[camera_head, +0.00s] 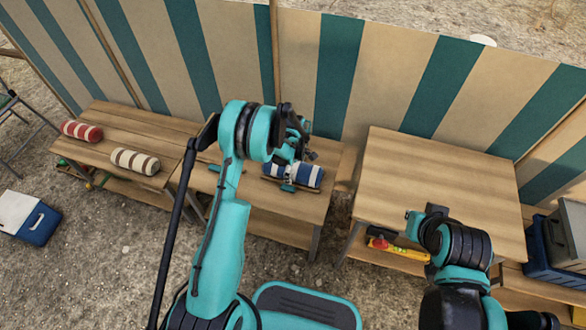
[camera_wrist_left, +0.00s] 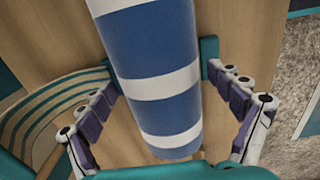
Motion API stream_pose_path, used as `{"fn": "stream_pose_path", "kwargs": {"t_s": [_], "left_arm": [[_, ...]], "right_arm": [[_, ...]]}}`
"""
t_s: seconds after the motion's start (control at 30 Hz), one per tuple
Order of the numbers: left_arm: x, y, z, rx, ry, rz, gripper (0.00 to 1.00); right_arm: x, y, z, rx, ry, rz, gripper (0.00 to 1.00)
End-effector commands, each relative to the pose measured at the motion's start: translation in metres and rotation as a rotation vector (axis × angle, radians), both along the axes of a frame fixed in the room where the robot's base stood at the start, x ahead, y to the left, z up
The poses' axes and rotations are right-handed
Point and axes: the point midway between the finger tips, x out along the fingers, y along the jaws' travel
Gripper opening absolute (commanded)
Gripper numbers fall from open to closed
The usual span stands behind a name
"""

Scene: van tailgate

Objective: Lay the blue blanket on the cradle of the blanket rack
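The blue blanket (camera_head: 310,176) is a roll with blue and white stripes, low over the right part of the long wooden table. A thin dark edge (camera_head: 313,190) shows beneath it; I cannot tell whether this is the blanket rack or whether the blanket rests on it. My left gripper (camera_head: 290,165) is above the blanket. In the left wrist view, the blanket (camera_wrist_left: 155,60) runs between the fingers of the left gripper (camera_wrist_left: 160,75), with teal tips against both its sides. My right gripper (camera_head: 422,222) is over the front of the right table, its fingers unclear.
A red striped roll (camera_head: 81,132) and a beige striped roll (camera_head: 135,161) lie on the left table (camera_head: 100,120). The right table (camera_head: 440,170) has a clear top. A yellow and red tool (camera_head: 397,247) is below its front edge. A striped canvas wall (camera_head: 340,60) stands behind.

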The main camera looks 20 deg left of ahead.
Motion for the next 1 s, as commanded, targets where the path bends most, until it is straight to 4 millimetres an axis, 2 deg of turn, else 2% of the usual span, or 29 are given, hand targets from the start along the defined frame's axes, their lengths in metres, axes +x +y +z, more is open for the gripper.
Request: {"fn": "stream_pose_path", "kwargs": {"t_s": [0.3, 0.43, 0.57, 0.8, 1.0], "left_arm": [[0.0, 0.0, 0.0, 0.0, 0.0, 0.0, 0.98], [0.0, 0.0, 0.009, 0.0, 0.0, 0.0, 0.98], [0.0, 0.0, 0.031, 0.0, 0.0, 0.0, 0.98], [0.0, 0.0, 0.084, 0.0, 0.0, 0.0, 0.98], [0.0, 0.0, 0.112, 0.0, 0.0, 0.0, 0.98]], "right_arm": [[0.0, 0.0, 0.0, 0.0, 0.0, 0.0, 0.0], [0.0, 0.0, 0.0, 0.0, 0.0, 0.0, 0.0], [0.0, 0.0, 0.0, 0.0, 0.0, 0.0, 0.0], [0.0, 0.0, 0.0, 0.0, 0.0, 0.0, 0.0], [0.0, 0.0, 0.0, 0.0, 0.0, 0.0, 0.0]]}}
